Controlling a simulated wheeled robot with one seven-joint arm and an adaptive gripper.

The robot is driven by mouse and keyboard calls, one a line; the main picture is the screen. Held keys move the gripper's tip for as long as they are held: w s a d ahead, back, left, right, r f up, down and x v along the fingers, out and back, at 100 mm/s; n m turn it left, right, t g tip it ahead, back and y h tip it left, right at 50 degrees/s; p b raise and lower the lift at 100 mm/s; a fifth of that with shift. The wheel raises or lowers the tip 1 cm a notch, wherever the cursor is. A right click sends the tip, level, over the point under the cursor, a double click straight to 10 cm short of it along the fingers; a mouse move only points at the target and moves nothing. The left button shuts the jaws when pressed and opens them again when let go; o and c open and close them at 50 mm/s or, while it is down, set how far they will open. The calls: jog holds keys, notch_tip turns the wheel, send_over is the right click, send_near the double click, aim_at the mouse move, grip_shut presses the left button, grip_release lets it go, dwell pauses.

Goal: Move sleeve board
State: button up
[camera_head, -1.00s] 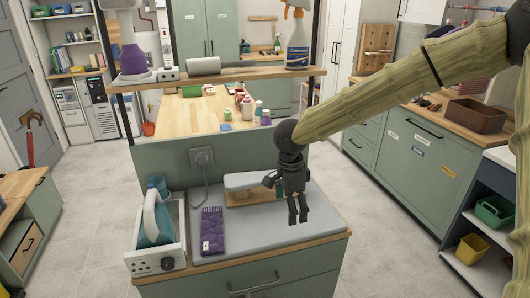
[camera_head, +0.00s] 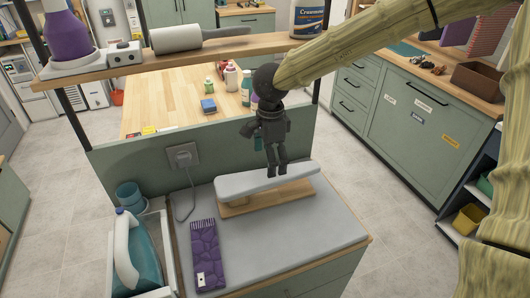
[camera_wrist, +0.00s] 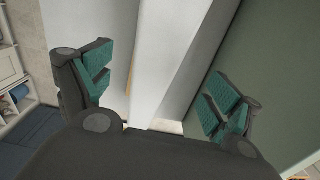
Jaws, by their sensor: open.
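The sleeve board (camera_head: 238,184) is a padded grey-white board on a light wooden base (camera_head: 262,199). It stands on the grey ironing surface (camera_head: 325,215) of the green cabinet. My gripper (camera_head: 277,172) points down at the board's middle, with its fingertips at or just above the pad; I cannot tell if they touch. In the wrist view the open fingers with teal pads (camera_wrist: 160,95) lie either side of the pale board (camera_wrist: 158,60), which runs between them. Nothing is held.
A cord hangs from the wall socket (camera_head: 183,155). A shelf (camera_head: 180,52) with a lint roller spans above. The surface right of the board is clear.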

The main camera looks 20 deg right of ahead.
aim_at(269, 186)
jog(key=shift+s+d+r, duration=0.1)
jog(key=shift+s+r, duration=0.15)
jog(key=shift+s, duration=0.3)
jog(key=shift+s+r, duration=0.25)
jog(key=shift+s, duration=0.25)
jog(key=shift+f, duration=0.25)
jog(key=w+f, duration=0.2)
jog(key=f, duration=0.1)
jog(key=f+p, duration=0.1)
jog(key=shift+w+f, duration=0.4)
jog(key=shift+s+f, duration=0.5)
jog(key=shift+f, duration=0.2)
jog(key=shift+s+f, duration=0.15)
jog(key=shift+s, duration=0.15)
jog(key=shift+f, duration=0.3)
jog(key=shift+w+f, duration=0.45)
jog(key=shift+f, duration=0.15)
jog(key=shift+s+r, duration=0.25)
jog(key=shift+s, duration=0.05)
jog(key=shift+c, duration=0.5)
jog(key=shift+w+f, duration=0.1)
jog(key=shift+w, duration=0.05)
jog(key=c, duration=1.8)
jog(key=shift+o, duration=0.2)
jog(key=shift+p, duration=0.35)
